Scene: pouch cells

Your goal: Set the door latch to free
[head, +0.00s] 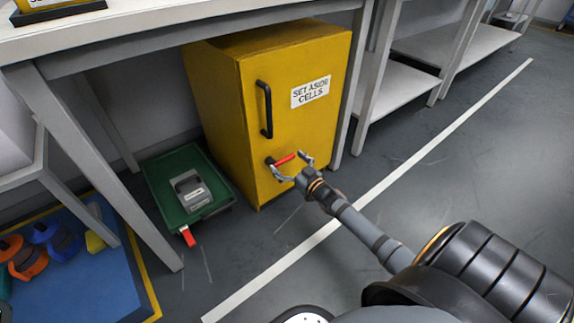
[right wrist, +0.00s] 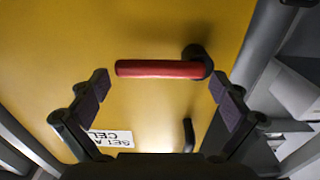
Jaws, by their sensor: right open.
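The door latch is a red lever (head: 285,159) on a dark pivot, low on the front of the yellow cabinet (head: 225,100) labelled for set-aside cells. My right gripper (head: 290,166) is open at the lever, with one finger toward each end of it. In the right wrist view the red lever (right wrist: 160,69) lies level in the picture, its black pivot (right wrist: 198,62) at its right end. The open fingers (right wrist: 163,95) stand apart on either side, and neither visibly touches it. The cabinet door looks shut. My left gripper is not in view.
A black door handle (head: 265,109) stands above the latch. A green tray (head: 158,170) with a grey item (head: 192,190) lies left of the cabinet. The table (head: 150,35) and its legs enclose the cabinet.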

